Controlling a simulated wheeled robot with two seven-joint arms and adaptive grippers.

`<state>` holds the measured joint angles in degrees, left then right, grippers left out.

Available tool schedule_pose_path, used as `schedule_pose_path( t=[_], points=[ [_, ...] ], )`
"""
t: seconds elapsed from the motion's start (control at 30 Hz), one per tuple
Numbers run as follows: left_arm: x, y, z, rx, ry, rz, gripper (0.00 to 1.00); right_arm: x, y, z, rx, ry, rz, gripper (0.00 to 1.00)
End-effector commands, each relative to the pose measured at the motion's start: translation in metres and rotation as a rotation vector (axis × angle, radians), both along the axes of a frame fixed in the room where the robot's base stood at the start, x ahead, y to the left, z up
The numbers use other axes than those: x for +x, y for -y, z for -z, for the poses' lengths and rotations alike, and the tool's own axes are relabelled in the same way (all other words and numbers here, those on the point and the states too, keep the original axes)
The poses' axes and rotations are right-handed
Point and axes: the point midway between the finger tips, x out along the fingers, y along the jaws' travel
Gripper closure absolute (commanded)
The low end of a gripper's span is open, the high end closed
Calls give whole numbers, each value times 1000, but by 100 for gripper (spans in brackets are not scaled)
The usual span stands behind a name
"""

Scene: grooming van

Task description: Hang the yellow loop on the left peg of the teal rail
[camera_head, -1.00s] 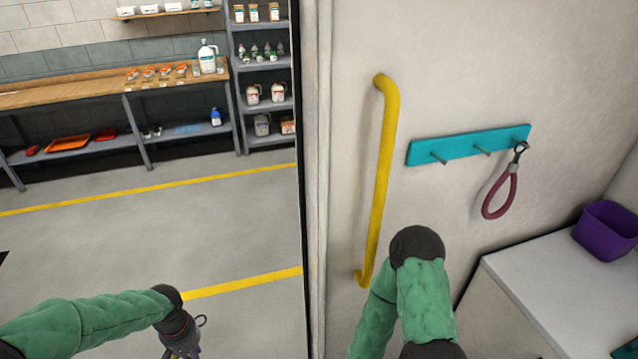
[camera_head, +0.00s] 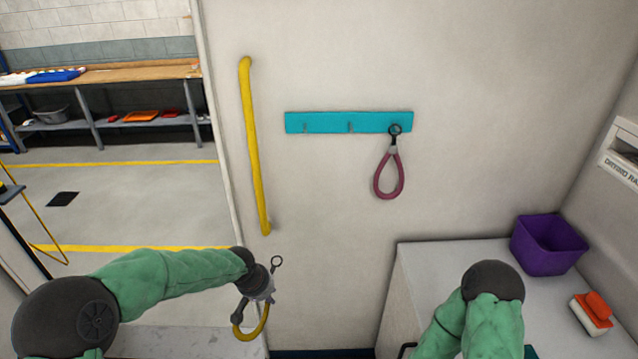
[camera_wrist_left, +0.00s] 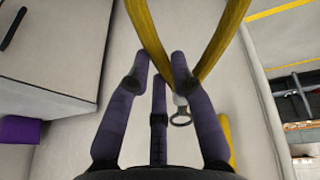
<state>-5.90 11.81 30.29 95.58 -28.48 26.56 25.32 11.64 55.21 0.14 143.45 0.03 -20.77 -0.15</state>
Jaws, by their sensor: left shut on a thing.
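The teal rail (camera_head: 325,121) is on the white wall. Its left peg (camera_head: 305,128) and middle peg (camera_head: 350,128) are bare. A maroon loop (camera_head: 378,182) hangs by its ring from the right peg. My left gripper (camera_head: 257,298) is below and left of the rail, apart from the wall's pegs. It is shut on the yellow loop (camera_head: 263,328), whose strap hangs below the fingers and whose dark metal ring (camera_head: 277,261) sticks up. In the left wrist view the strap (camera_wrist_left: 148,38) passes by the purple fingers, with the ring (camera_wrist_left: 181,119) beside them. My right gripper is out of view.
A yellow grab bar (camera_head: 253,150) stands on the wall left of the rail. A grey-topped cabinet (camera_head: 425,262) at right carries a purple bin (camera_head: 548,247) and an orange-and-white brush (camera_head: 592,312). The wall below the rail's left half is clear.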

Motion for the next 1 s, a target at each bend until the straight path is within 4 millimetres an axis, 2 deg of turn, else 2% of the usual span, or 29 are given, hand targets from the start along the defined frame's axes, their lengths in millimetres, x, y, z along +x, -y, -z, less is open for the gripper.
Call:
schedule_pose_path(
  t=[0.1, 0.3, 0.67, 0.87, 1.0],
  points=[
    [30, 20, -31, -74, 164, 9, 100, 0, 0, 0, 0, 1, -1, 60],
    [60, 42, -72, -170, 367, 23, 100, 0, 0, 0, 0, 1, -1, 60],
    [95, 73, -142, -316, 662, 44, 100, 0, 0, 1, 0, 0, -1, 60],
    [110, 92, -199, -410, 840, 63, 100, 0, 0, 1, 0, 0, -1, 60],
    [116, 105, -246, -477, 958, 77, 100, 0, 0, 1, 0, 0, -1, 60]
  ],
)
